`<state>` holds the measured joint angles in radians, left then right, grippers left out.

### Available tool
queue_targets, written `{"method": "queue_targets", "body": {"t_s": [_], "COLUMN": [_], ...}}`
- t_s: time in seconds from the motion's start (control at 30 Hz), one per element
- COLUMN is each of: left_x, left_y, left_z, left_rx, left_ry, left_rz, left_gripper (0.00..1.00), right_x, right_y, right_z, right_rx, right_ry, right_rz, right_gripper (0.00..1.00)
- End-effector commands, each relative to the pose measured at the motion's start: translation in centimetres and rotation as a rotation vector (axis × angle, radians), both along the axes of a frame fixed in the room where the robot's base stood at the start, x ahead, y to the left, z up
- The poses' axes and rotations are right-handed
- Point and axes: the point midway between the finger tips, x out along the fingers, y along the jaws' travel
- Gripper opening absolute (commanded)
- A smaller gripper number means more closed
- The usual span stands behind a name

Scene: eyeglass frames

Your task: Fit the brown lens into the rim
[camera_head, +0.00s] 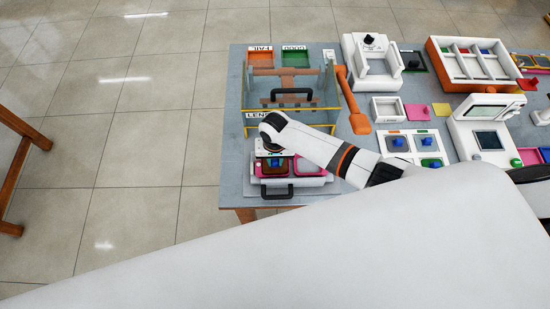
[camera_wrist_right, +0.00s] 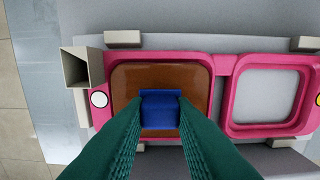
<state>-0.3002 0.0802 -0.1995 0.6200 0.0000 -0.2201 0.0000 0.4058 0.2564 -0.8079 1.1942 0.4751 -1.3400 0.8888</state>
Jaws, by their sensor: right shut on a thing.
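The pink eyeglass frame (camera_wrist_right: 222,90) lies in a light holder with small blocks along its edges. It also shows in the head view (camera_head: 322,167). The brown lens (camera_wrist_right: 135,75) has a blue knob (camera_wrist_right: 160,110) and appears inside the left rim in the right wrist view. I cannot tell whether it sits flush or slightly above. The other rim shows a pale grey area with no brown lens. My right gripper (camera_wrist_right: 160,102) is shut on the blue knob, with a green finger on each side; it shows small in the head view (camera_head: 272,158). My left gripper is not in view.
The holder has a black handle (camera_head: 278,192) near the table's front edge. Behind it is a clear-walled rack with "FAIL" (camera_head: 260,57) and "GOOD" (camera_head: 295,57) bins. An orange tool (camera_head: 348,98) lies to its right. More trays and lenses with knobs (camera_head: 399,143) stand further right.

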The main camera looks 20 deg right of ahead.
Motion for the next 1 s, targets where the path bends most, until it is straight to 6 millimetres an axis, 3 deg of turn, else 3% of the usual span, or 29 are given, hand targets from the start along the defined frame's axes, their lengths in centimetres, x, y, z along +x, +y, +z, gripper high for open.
{"method": "queue_targets", "body": {"t_s": [0.2, 0.23, 0.37, 0.73, 0.87, 1.0], "left_x": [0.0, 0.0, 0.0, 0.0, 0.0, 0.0], "left_y": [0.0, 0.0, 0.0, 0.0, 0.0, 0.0], "left_z": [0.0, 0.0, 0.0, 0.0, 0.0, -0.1], "left_rx": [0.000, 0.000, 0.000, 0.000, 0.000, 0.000], "left_ry": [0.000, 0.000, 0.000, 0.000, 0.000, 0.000], "left_rz": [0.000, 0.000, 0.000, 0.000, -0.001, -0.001], "left_gripper": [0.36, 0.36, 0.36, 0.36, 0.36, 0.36], "right_x": [0.0, 0.0, 0.0, 0.0, 0.1, 0.1], "right_y": [0.0, 0.0, 0.0, 0.0, 0.1, 0.0], "right_z": [-0.3, -0.2, -0.2, 0.2, 1.9, 4.9], "right_rx": [0.000, 0.000, 0.000, 0.001, 0.003, 0.003], "right_ry": [0.000, 0.000, 0.000, 0.000, -0.002, -0.004], "right_rz": [0.000, 0.000, 0.000, 0.000, 0.001, 0.001], "right_gripper": [0.01, 0.26, 0.47, 0.48, 0.48, 0.48]}}
